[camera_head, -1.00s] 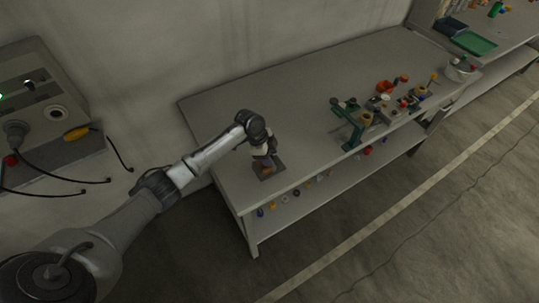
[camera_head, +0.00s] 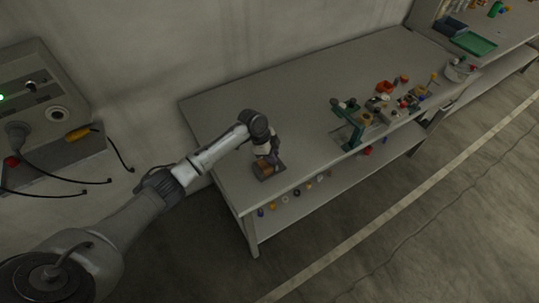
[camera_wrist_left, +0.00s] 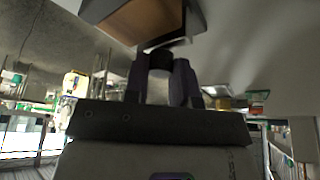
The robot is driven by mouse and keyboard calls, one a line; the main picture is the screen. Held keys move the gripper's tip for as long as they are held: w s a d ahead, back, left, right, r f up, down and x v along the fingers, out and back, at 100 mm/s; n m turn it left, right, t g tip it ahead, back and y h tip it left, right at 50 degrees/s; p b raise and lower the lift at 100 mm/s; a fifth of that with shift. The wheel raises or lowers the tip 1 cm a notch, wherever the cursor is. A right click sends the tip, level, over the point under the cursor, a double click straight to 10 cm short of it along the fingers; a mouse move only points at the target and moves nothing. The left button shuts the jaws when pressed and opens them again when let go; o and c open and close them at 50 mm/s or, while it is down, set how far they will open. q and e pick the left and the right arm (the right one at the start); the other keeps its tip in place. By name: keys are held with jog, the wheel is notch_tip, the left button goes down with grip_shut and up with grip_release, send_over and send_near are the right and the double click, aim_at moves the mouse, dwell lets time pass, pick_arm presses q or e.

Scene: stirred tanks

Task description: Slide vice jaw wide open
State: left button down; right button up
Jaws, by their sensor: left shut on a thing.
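The vice (camera_head: 266,173) is a small dark block with a brown face, on the bench near its front left edge. In the left wrist view the vice's brown face and dark frame (camera_wrist_left: 150,22) fill the top. My left gripper (camera_head: 273,158) reaches down to the vice at its far right side. In the left wrist view its two fingers (camera_wrist_left: 163,75) are closed around a dark rounded part of the vice, which they mostly hide. How wide the jaw gap is cannot be told. My right gripper is out of view.
The grey bench (camera_head: 300,100) is bare behind the vice. A green clamp-like stand (camera_head: 350,125) and several small coloured parts stand towards its right end. A wall control box (camera_head: 45,105) with hanging cables is at the left.

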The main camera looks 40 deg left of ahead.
pick_arm(q)
jog(key=c, duration=0.9)
grip_release()
jog(key=shift+w+d, duration=0.1)
jog(key=shift+w, duration=0.1)
jog(key=shift+c, duration=0.2)
jog(key=v, duration=1.3)
jog(key=shift+r+p, duration=0.35)
jog(key=shift+p, duration=0.05)
jog(key=shift+s, duration=0.15)
